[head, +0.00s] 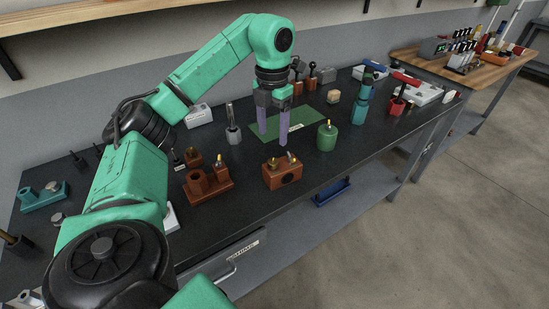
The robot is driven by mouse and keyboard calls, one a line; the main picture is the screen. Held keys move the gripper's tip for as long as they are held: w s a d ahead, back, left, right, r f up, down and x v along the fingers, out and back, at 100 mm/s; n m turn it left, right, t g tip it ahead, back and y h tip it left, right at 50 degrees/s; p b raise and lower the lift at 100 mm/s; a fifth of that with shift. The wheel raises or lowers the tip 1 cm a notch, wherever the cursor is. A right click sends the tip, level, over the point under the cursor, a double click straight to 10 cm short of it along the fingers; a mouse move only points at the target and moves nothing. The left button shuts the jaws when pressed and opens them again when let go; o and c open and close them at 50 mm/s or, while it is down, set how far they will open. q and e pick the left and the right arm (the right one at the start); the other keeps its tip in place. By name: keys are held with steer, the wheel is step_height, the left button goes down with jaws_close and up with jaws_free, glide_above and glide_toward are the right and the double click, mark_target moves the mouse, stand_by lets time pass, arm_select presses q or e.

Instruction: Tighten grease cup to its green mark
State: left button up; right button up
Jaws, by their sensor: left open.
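My left gripper (273,139) is open, with two purple fingers pointing down and spread apart. It is over or at the green mat (246,124), with nothing visible between the fingers. A brown block (283,175) with small brass fittings sits in front of the gripper at the bench's near edge. A green cylinder (327,138) with a brass top stands to the right of the fingers. I cannot tell for sure which of these is the grease cup, and no green mark can be made out. My right gripper is not in view.
Another brown fixture (208,184) stands left of the brown block. A grey holder (233,134) with an upright tool stands left of the mat. A teal bottle-like item (362,103) and a red item (397,104) stand further right. A blue tray (332,193) lies below the bench.

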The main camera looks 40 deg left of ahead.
mark_target(273, 161)
arm_select(q)
step_height(273, 161, down, 10)
steer(key=shift+w+r+p, duration=0.1)
steer(key=shift+r+p, duration=0.1)
steer(key=shift+p, duration=0.4)
jaws_close()
